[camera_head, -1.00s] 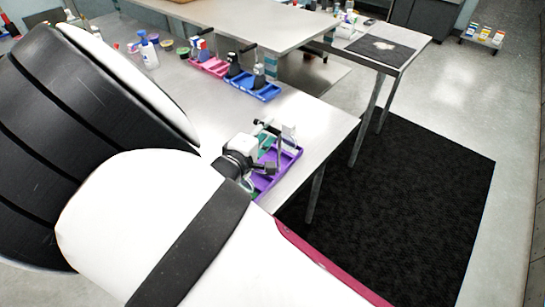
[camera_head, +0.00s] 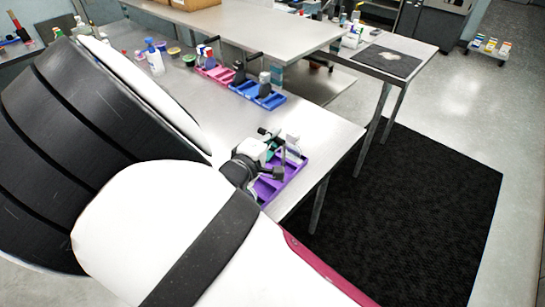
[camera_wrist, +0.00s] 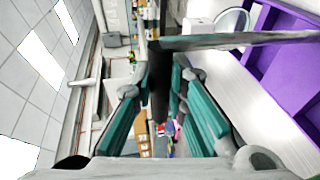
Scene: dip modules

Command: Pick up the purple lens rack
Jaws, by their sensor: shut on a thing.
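The purple lens rack (camera_head: 292,170) is at the near right edge of the steel table, with my gripper (camera_head: 272,151) over it. In the wrist view, the purple rack (camera_wrist: 285,62) fills the upper right and looks tilted because of the camera's angle. A grey bar (camera_wrist: 240,40) crosses in front of it. My gripper (camera_wrist: 163,75) has teal finger pads closed around a narrow dark upright piece, which looks like part of the rack's handle. My arm hides part of the rack in the head view. I cannot tell whether its base touches the table.
A blue rack (camera_head: 270,101) and a pink rack (camera_head: 213,74) stand farther back on the table (camera_head: 320,135). A spray bottle (camera_head: 154,58) is at the back left. A second table with a dark mat (camera_head: 385,60) stands beyond. A black floor mat (camera_head: 420,200) lies at right.

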